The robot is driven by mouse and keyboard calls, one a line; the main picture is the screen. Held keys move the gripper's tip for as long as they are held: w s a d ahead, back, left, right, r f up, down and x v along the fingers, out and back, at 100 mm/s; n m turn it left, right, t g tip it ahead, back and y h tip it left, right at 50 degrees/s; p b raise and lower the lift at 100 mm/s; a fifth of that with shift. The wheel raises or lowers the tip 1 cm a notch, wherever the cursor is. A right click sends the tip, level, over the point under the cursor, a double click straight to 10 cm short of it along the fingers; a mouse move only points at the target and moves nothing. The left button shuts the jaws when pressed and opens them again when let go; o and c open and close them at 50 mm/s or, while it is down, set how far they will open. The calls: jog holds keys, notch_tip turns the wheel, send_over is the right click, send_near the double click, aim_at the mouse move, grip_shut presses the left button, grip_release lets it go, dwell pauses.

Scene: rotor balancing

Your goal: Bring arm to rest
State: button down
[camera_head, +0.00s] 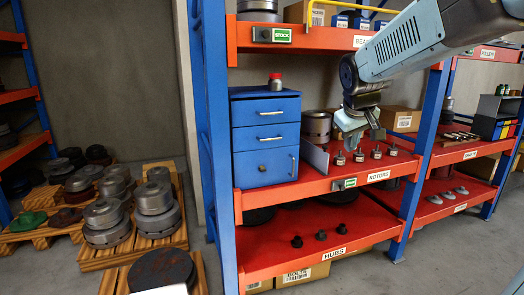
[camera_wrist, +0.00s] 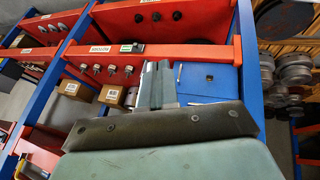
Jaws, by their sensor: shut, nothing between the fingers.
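My arm (camera_head: 405,42) reaches in from the upper right of the head view, in front of the shelf rack. My gripper (camera_head: 358,138) hangs from it, pointing down, by the middle shelf labelled ROTORS. The wrist view shows the gripper fingers (camera_wrist: 157,85) side by side, shut and with nothing held. Several small metal rotors (camera_head: 376,152) stand in a row on that shelf, close below and beside the gripper in the head view. They also show in the wrist view (camera_wrist: 112,69), left of the fingers. I cannot tell the exact gap between gripper and shelf.
A blue drawer cabinet (camera_head: 265,140) stands left of the gripper, with a red-capped item (camera_head: 275,82) on top. A metal cylinder (camera_head: 317,126) and a carton (camera_head: 401,119) stand behind. Blue rack posts (camera_head: 213,120) border the bay. Pallets with stacked metal discs (camera_head: 155,210) lie left.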

jog(key=s+f+m, duration=0.2)
jog(key=s, duration=0.9)
jog(key=s+f+m+y, duration=0.1)
jog(key=s+f+m, duration=0.1)
jog(key=s, duration=0.9)
jog(key=shift+d+f+y, duration=0.15)
jog(key=shift+d+y, duration=0.15)
